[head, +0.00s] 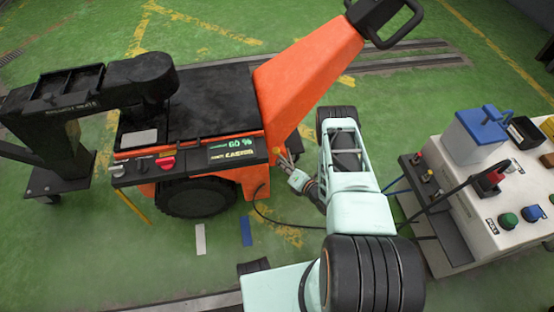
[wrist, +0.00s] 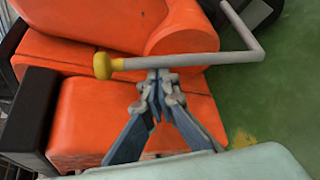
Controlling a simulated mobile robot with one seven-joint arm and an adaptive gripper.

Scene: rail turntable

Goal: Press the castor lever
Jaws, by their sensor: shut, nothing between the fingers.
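The castor lever (wrist: 190,61) is a grey bent rod with a yellow knob (wrist: 103,65) at its left end, in front of an orange body in the wrist view. My gripper (wrist: 158,76) is shut and empty. Its fingertips meet the lower edge of the rod in the picture, right of the knob; I cannot tell whether they touch it. In the head view my gripper (head: 287,160) is at the lower right side of the orange machine (head: 310,65), where the lever is too small to make out clearly.
A panel with a lit display (head: 238,149) and a red knob (head: 167,163) is on the machine's front. A black wheel (head: 197,197) is below. A white bench (head: 475,205) with buttons and a blue box (head: 475,135) stands at right.

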